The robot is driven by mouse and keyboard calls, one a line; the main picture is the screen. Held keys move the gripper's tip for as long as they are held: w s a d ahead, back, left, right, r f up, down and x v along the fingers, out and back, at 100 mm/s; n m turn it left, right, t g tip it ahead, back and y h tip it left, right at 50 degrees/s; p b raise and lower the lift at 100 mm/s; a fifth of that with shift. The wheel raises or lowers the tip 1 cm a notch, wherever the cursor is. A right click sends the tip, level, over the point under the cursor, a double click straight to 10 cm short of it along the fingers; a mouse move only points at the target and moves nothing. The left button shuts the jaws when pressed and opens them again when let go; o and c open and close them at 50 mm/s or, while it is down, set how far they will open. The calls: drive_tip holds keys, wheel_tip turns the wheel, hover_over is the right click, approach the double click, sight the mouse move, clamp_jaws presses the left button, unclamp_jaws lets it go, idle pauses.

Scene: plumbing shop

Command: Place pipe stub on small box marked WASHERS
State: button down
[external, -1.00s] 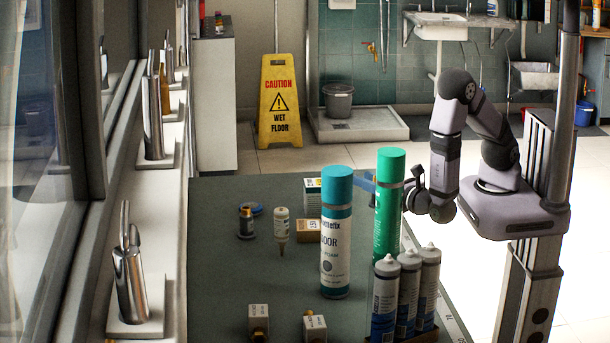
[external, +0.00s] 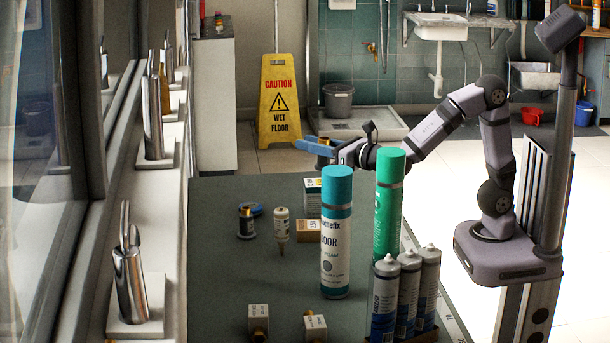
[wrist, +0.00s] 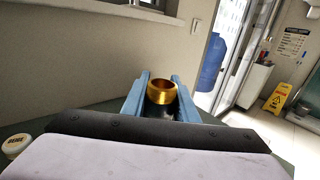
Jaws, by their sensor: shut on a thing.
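My gripper (external: 312,145) is raised above the far end of the green bench, its blue fingers pointing left. It is shut on the pipe stub (wrist: 161,92), a short dark tube with a brass-coloured open end, seen upright between the blue fingers in the wrist view. Only a small gold part of the stub (external: 323,142) shows in the external view. A small brown cardboard box (external: 306,231) stands on the bench behind the teal can, partly hidden by it. I cannot read WASHERS on any box. The stub is apart from all boxes.
A white bottle (external: 282,225), dark tin (external: 246,223), white box (external: 312,190) and two white boxes (external: 258,318) with brass parts share the bench.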

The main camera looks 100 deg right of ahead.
drive_tip(key=w+a+f+n+t+y, duration=0.1)
drive_tip(key=w+a+n+t+y, duration=0.3)
drive_tip(key=a, duration=0.3)
drive_tip(key=shift+g+y, duration=0.4)
drive_tip(key=shift+g, duration=0.2)
drive_tip(key=shift+w+a+f, duration=0.1)
drive_tip(key=shift+w+f, duration=0.15)
drive_tip(key=shift+f, duration=1.7)
drive_tip(key=shift+w+d+f, duration=0.1)
drive_tip(key=shift+w+f, duration=0.15)
drive_tip(key=shift+f, duration=1.65)
drive_tip(key=shift+w+a+f, duration=0.1)
drive_tip(key=shift+w+f, duration=0.15)
drive_tip(key=shift+f, duration=1.7)
drive_tip(key=c, duration=1.8)
unclamp_jaws()
drive_tip(key=shift+f+b, duration=0.25)
drive_tip(key=shift+b, duration=0.05)
drive_tip(key=o, duration=0.4)
drive_tip(key=shift+r, duration=0.15)
